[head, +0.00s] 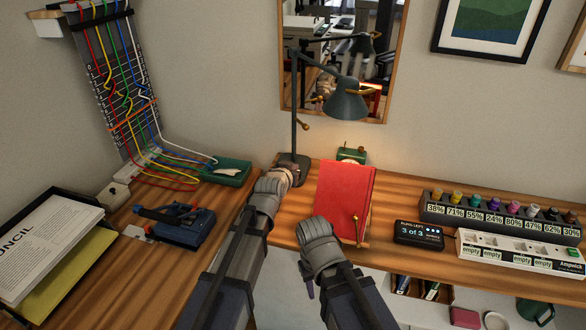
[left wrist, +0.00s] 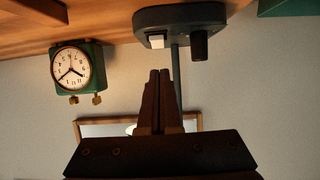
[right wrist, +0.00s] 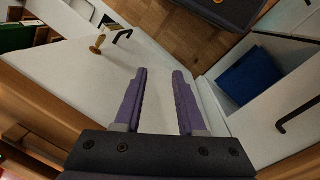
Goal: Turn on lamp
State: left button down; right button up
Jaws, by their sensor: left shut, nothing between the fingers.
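The dark green desk lamp (head: 294,115) stands at the back of the desk, its shade (head: 347,103) tilted down to the right. Warm light shows on the wall and desk below the shade; the bulb is hidden. In the left wrist view, upside down, the lamp base (left wrist: 180,17) carries a white rocker switch (left wrist: 157,41) and a dark knob (left wrist: 199,45). My left gripper (left wrist: 160,73) is shut and empty, its tips close to the switch; I cannot tell whether they touch. My right gripper (right wrist: 159,72) is open and empty, low at the desk's front.
A red book (head: 345,200) stands right of my left gripper, before a green clock (left wrist: 78,68). A digital box (head: 418,234), a bottle rack (head: 500,212) and a power strip (head: 520,252) lie to the right. A blue tool (head: 180,225) and a paper tray (head: 50,250) are left.

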pick_arm(q)
jog(key=f+p+v, duration=0.1)
jog(key=p+v, duration=0.1)
jog(key=v, duration=0.8)
jog(key=shift+s+a, duration=0.2)
jog(key=shift+s, duration=0.35)
jog(key=shift+r, duration=0.1)
jog(key=s+f+g+p, duration=0.1)
jog(key=s+g+p, duration=0.1)
jog(key=s, duration=0.1)
jog(key=s+d+f+g+y+p, duration=0.1)
jog(key=s+g+p, duration=0.1)
jog(key=s, duration=0.1)
jog(key=s+f+m+g+p, duration=0.1)
jog(key=s+f+g+p, duration=0.1)
jog(key=s, duration=0.1)
jog(key=shift+s+d+g, duration=0.2)
jog(key=shift+s+g, duration=0.15)
jog(key=shift+g, duration=0.05)
jog(key=s+a+g+y+p, duration=0.3)
jog(key=s+g, duration=0.3)
jog(key=s, duration=0.7)
jog(key=shift+s+a+r+g+y+p, duration=0.2)
jog(key=shift+a+g+y+p, duration=0.1)
jog(key=shift+y+p, duration=0.1)
